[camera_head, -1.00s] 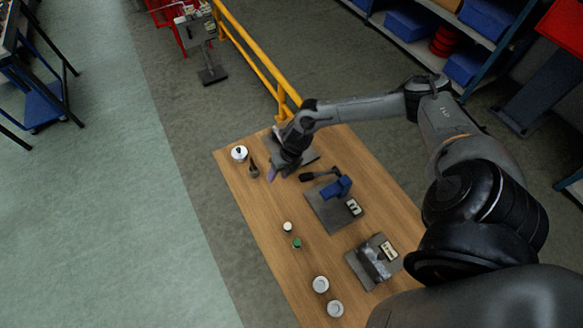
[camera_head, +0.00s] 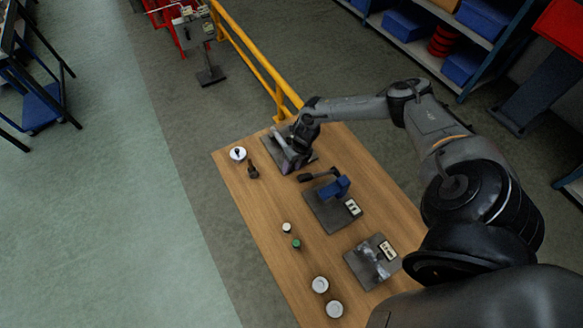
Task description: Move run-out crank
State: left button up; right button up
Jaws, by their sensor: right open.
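My right arm reaches across the wooden table (camera_head: 262,225). Its gripper (camera_head: 285,166) is at the far end, pointing down over a dark flat fixture (camera_head: 271,147) and partly hiding it. The gripper is open; I see nothing held, and whether it touches the fixture is unclear. Nothing is clearly identifiable as the run-out crank; it may be part of this half-hidden fixture. Nearer, a blue block (camera_head: 336,188) with a black-handled lever (camera_head: 318,176) stands on a grey plate (camera_head: 324,213). My left gripper is not in view.
A white round pot (camera_head: 238,153) and a small dark upright tool (camera_head: 253,171) stand left of the gripper. A white cap (camera_head: 286,227), a green cap (camera_head: 296,243) and two white cups (camera_head: 320,284) line the left side. A grey clamp-like fixture (camera_head: 374,261) is nearer. A yellow rail (camera_head: 262,65) lies beyond.

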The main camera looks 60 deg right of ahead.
jog(key=shift+x, duration=0.85)
grip_shut()
jog(key=shift+d, duration=0.1)
dwell(0.3)
